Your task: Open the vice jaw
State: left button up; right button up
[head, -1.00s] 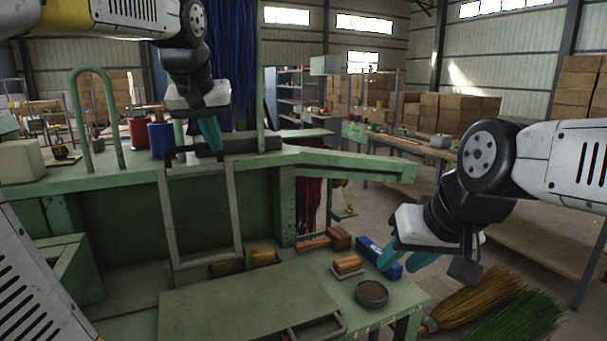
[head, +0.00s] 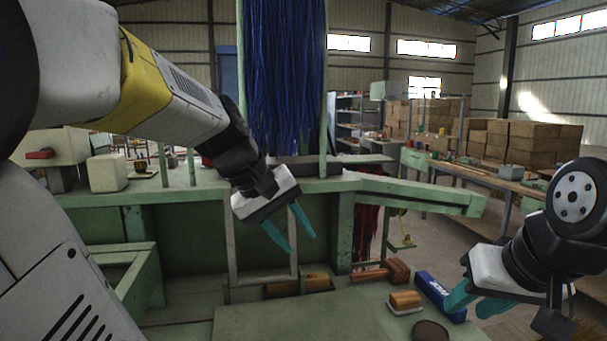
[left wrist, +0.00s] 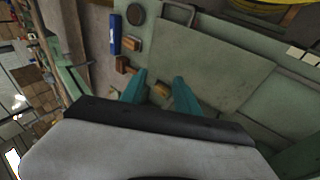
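A dark grey bar (head: 290,168), perhaps part of the vice, lies on the green machine's upper ledge under hanging blue bristles (head: 285,70). I cannot make out the vice jaw clearly. A grey upright frame (head: 232,262) stands on the machine's front, partly hidden behind my left gripper. My left gripper (head: 293,242) points downward in front of this frame; its teal fingers are apart and empty. In the left wrist view my left gripper (left wrist: 158,82) shows bench behind its gap. My right gripper (head: 463,310) is at the right, fingers apart, with nothing seen between them.
A green beam (head: 420,194) juts out to the right. The bench's middle is largely clear.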

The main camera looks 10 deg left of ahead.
pick_arm(q)
jog(key=w+a+r+n+t+h, duration=0.35)
jog(key=w+a+n, duration=0.25)
jog(key=w+a, duration=0.4)
jog(key=w+a+r+n+t+h, duration=0.25)
jog(key=w+a+r+n, duration=0.2)
jog(key=w+a, duration=0.6)
jog(key=shift+n+g, duration=0.4)
jog(key=shift+n, duration=0.05)
jog(key=x, duration=0.5)
jog(key=shift+d+f, duration=0.3)
jog(key=shift+c, duration=0.2)
grip_shut()
